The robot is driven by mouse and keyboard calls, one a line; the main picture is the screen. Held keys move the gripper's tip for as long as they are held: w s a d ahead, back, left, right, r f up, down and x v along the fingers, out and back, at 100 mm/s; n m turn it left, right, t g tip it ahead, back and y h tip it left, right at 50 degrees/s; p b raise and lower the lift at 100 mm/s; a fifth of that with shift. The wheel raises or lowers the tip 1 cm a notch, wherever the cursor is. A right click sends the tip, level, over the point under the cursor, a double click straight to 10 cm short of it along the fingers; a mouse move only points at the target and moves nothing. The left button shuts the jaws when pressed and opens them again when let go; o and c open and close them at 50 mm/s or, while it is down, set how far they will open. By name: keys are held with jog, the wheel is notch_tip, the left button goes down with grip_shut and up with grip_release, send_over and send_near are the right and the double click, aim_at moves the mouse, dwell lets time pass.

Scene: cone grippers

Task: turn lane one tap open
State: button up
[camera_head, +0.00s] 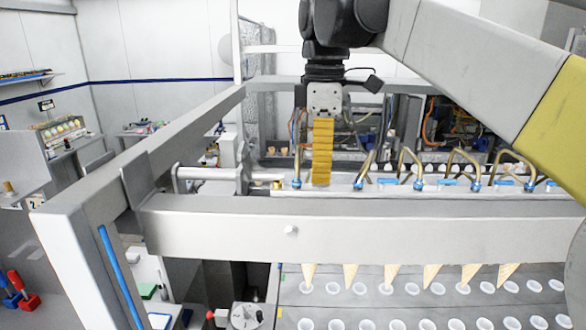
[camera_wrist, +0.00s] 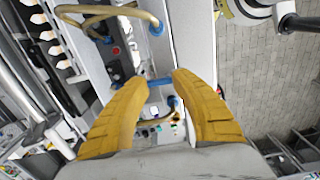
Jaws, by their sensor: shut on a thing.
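A row of taps with bent brass tubes and blue fittings runs along the metal rail in the head view. The leftmost tap (camera_head: 297,183) is just left of my gripper (camera_head: 321,183), whose yellow fingers point down at the rail. In the wrist view, a blue tap handle (camera_wrist: 160,82) lies crosswise between the two yellow fingertips of my gripper (camera_wrist: 162,84), which are shut on it. In the head view the fingers hide this handle. Other blue handles (camera_head: 388,181) show farther right along the rail.
A wide metal beam (camera_head: 340,228) crosses in front of the taps. More brass tubes (camera_head: 410,160) rise to the right of my gripper. Tiled floor (camera_wrist: 260,90) shows at right in the wrist view.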

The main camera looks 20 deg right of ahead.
jog(key=m+p, duration=0.1)
jog(key=m, duration=0.3)
jog(key=shift+s+d+r+p, duration=0.1)
jog(key=shift+s+d+p, duration=0.05)
jog(key=shift+p, duration=0.2)
jog(key=m, duration=0.2)
jog(key=m+p, duration=0.1)
jog(key=m, duration=0.1)
jog(key=shift+s+d+m, duration=0.15)
jog(key=shift+m, duration=0.15)
jog(key=m, duration=0.2)
jog(key=m+p, duration=0.1)
jog(key=m, duration=0.1)
jog(key=shift+s+m, duration=0.2)
jog(key=shift+m, duration=0.1)
jog(key=m+p, duration=0.1)
jog(key=m, duration=0.3)
jog(key=shift+s, duration=0.2)
jog(key=shift+m, duration=0.3)
jog(key=o, duration=1.2)
